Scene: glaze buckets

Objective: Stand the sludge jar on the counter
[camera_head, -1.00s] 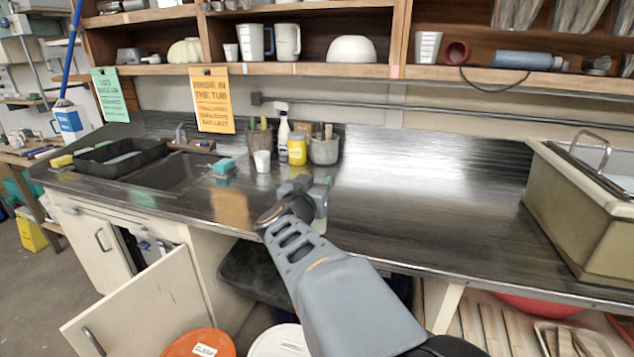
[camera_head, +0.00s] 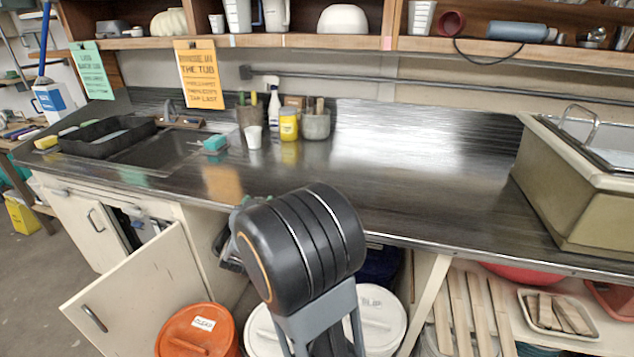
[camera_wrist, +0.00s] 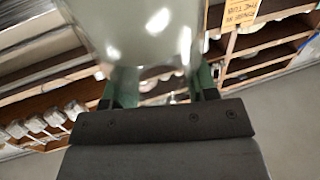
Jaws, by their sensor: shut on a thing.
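A clear, shiny jar (camera_wrist: 140,30) fills the upper middle of the wrist view, cut off by the top edge. I take it for the sludge jar; its contents and label cannot be made out. My gripper (camera_wrist: 160,78) is shut on it, with a green finger on each side. In the head view my own arm hides the jar and most of the gripper, around the counter's front edge. The dark metal counter (camera_head: 420,185) has a wide bare stretch right of the middle.
A white cup (camera_head: 253,137), a yellow jar (camera_head: 288,125) and a grey tool pot (camera_head: 316,126) stand at the back, near a spray bottle (camera_head: 273,106). A sink (camera_head: 165,148) lies left and a large tub (camera_head: 575,190) right. Lidded buckets (camera_head: 198,332) stand below, by an open cabinet door (camera_head: 140,305).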

